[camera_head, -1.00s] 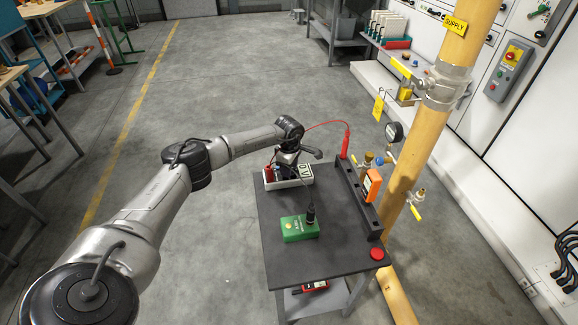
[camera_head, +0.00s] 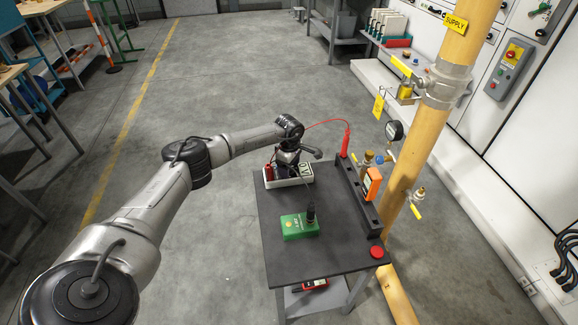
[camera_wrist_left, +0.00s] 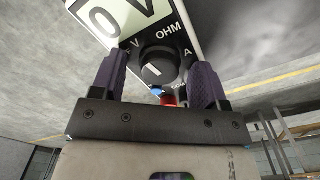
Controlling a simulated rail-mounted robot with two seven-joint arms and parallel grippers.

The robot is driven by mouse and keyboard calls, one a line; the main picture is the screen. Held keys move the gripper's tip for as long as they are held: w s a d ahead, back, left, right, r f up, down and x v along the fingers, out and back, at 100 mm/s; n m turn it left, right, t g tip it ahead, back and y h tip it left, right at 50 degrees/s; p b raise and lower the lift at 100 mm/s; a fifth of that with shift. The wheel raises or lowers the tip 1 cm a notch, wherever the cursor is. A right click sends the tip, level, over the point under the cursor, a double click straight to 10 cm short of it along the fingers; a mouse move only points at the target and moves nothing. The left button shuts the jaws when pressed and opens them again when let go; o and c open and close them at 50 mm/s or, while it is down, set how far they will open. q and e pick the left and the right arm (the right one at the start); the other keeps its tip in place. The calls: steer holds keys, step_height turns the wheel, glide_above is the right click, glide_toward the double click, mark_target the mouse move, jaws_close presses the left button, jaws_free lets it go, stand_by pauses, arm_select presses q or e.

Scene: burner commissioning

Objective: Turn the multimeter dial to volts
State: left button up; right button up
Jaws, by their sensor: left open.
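The multimeter (camera_head: 269,185) lies at the far end of the dark cart top, partly hidden by my left gripper (camera_head: 289,172). In the left wrist view, its round black dial (camera_wrist_left: 160,66) sits among the marks V, OHM and A. The display (camera_wrist_left: 125,18) shows "0 V", partly cut off. My left gripper (camera_wrist_left: 157,80) is open, with one purple-grey finger on each side of the dial; I cannot tell whether they touch it. My right gripper is not in view.
A green box (camera_head: 299,227) stands mid-cart. A red button (camera_head: 376,252) is at the near right corner. A yellow pipe (camera_head: 425,150) rises on the right.

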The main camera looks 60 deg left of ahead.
arm_select(q)
steer(key=shift+r, duration=0.1)
step_height(320, 180, up, 14)
steer(key=p, duration=0.5)
stand_by(0.6)
steer(key=shift+f+n, duration=0.2)
steer(key=shift+n, duration=0.1)
